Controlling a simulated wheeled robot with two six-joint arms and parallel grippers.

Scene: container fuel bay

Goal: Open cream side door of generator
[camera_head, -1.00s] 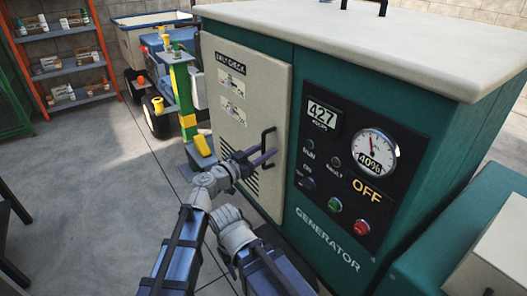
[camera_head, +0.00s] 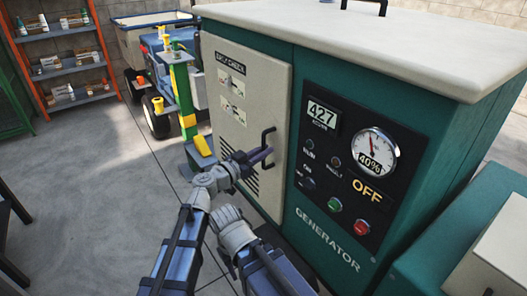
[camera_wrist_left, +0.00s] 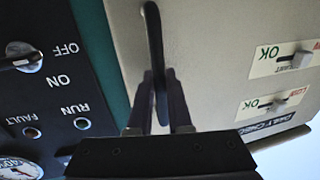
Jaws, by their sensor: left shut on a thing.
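The cream side door (camera_head: 245,80) of the teal generator (camera_head: 420,120) looks shut, with no clear gap at its edge. Its black bar handle (camera_head: 268,140) stands near the door's right edge. My left gripper (camera_head: 262,156) is shut on the lower part of this handle. In the left wrist view the handle (camera_wrist_left: 155,45) runs down between the two fingers of the left gripper (camera_wrist_left: 158,95), and the cream door (camera_wrist_left: 215,60) fills the middle behind. The fingers partly hide the handle's lower end. My right gripper does not show clearly in either view.
The control panel (camera_head: 345,165) with its gauge and buttons is right of the door. A cart (camera_head: 160,70) and a green and yellow stand (camera_head: 183,90) are left of the generator. An orange shelf (camera_head: 65,60) is at the back left. The floor (camera_head: 90,190) left of the door is clear.

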